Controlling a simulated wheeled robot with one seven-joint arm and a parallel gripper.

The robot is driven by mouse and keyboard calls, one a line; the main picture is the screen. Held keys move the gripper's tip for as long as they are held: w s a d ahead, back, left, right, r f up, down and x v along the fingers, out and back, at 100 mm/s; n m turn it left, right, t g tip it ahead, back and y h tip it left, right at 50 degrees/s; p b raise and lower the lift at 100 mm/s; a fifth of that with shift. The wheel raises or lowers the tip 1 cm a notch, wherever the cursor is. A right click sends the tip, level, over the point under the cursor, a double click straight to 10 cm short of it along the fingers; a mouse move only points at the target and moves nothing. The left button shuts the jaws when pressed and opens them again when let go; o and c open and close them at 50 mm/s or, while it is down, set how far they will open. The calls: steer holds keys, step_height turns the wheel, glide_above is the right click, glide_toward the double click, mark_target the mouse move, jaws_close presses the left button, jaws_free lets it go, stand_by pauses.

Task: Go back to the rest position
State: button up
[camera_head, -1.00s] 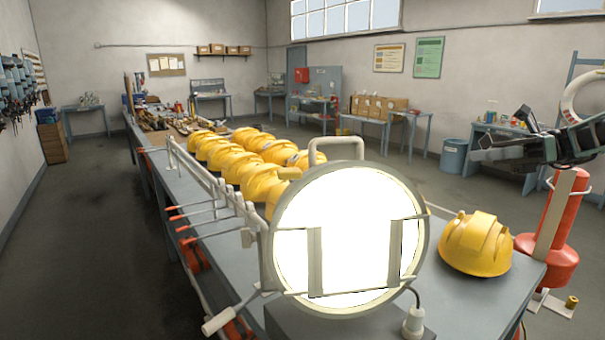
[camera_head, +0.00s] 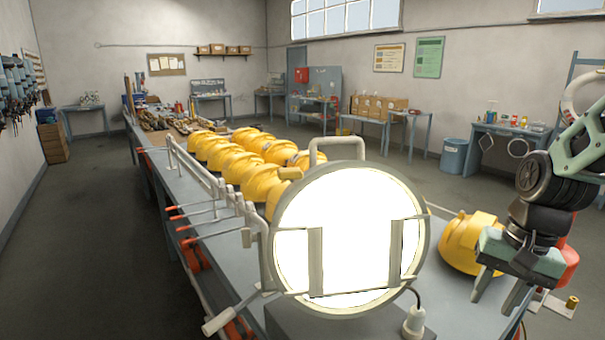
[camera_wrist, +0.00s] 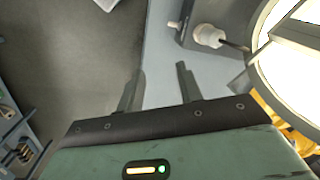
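My gripper (camera_head: 497,293) hangs at the right of the head view with its fingers pointing down. It is in front of a lone yellow helmet (camera_head: 461,243) and partly covers it. In the wrist view the two fingers (camera_wrist: 158,90) stand apart with nothing between them, above the edge of the grey table and the floor. My gripper is open and empty.
A large lit round lamp (camera_head: 349,240) stands on the near end of the long grey bench (camera_head: 425,297). Several yellow helmets (camera_head: 262,184) stand in rows behind it. A red cylinder (camera_head: 571,259) is behind my arm. Clear floor (camera_head: 75,240) lies left.

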steer(key=s+a+f+n+b, duration=0.2)
steer(key=s+a+n, duration=0.4)
steer(key=s+a, duration=0.2)
steer(key=s+a+f+n+h+b, duration=0.1)
steer(key=s+a+f+n+b, duration=0.1)
steer(key=s+a+n, duration=0.5)
steer(key=shift+s+a+f+n+b, duration=0.15)
steer(key=shift+s+a+n+b, duration=0.15)
steer(key=shift+s+a+b, duration=0.7)
steer(key=shift+s+a, duration=0.1)
steer(key=shift+a, duration=0.1)
